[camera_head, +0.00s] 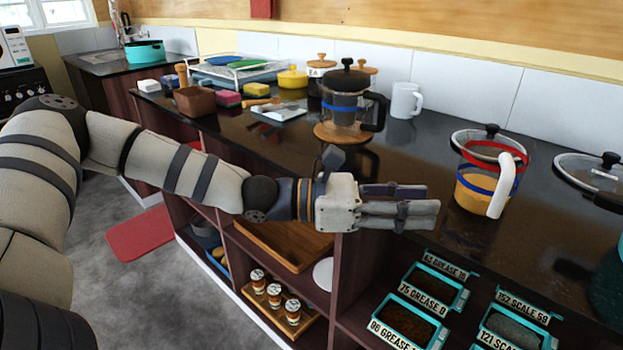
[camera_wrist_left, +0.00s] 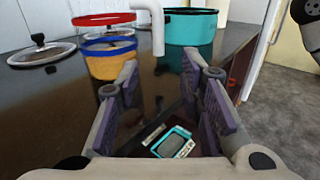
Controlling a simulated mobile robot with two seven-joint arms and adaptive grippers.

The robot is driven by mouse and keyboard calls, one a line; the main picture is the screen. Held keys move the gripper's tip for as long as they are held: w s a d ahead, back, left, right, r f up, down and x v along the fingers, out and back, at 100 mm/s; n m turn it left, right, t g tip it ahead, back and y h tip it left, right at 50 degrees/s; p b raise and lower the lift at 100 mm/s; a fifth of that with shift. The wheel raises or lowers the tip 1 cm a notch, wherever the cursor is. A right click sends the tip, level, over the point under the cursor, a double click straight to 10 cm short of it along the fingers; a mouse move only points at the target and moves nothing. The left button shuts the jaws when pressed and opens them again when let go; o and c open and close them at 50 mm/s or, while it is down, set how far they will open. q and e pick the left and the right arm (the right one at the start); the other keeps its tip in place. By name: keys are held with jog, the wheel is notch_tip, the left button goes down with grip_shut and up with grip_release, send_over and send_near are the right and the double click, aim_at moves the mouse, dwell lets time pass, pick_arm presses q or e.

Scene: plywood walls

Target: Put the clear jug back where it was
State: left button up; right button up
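The clear jug (camera_head: 462,192) stands upright on the dark counter at the right. It has a red band near the top, a blue band, a white handle (camera_head: 502,185) and yellow in its lower part. In the left wrist view the jug (camera_wrist_left: 112,65) is at the upper left, beyond the fingers, its handle to the right. My left gripper (camera_head: 430,202) is left of the jug, in front of the counter edge, apart from it. The left wrist view shows its two fingers (camera_wrist_left: 170,80) spread with nothing between them. My right gripper is not in view.
A press pot (camera_head: 345,108) with a black lid and blue band stands on a round wooden board (camera_head: 335,138). A white mug (camera_head: 405,100) is beside it. Glass lids (camera_head: 590,172) lie near the jug. A teal pot (camera_wrist_left: 192,40) stands close right of it. Labelled bins (camera_head: 425,290) are below.

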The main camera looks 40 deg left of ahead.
pick_arm(q)
jog(key=s+d+f+m+g+y, duration=0.3)
jog(key=s+f+m+g, duration=0.15)
jog(key=s+f, duration=0.6)
jog(key=s+d+f+m+g+y, duration=0.35)
jog(key=s+f+g, duration=0.35)
jog(key=f, duration=0.6)
jog(key=s+a+f+m+y, duration=0.4)
jog(key=s+m, duration=0.4)
jog(key=s, duration=0.2)
jog(key=s+a+f+m+g+y, duration=0.1)
jog(key=s+a+f+m+y, duration=0.3)
jog(key=s+a+f+m, duration=0.3)
jog(key=s+a+m, duration=0.1)
jog(key=s, duration=0.1)
jog(key=shift+s+a+m, duration=0.2)
jog(key=shift+s+m, duration=0.2)
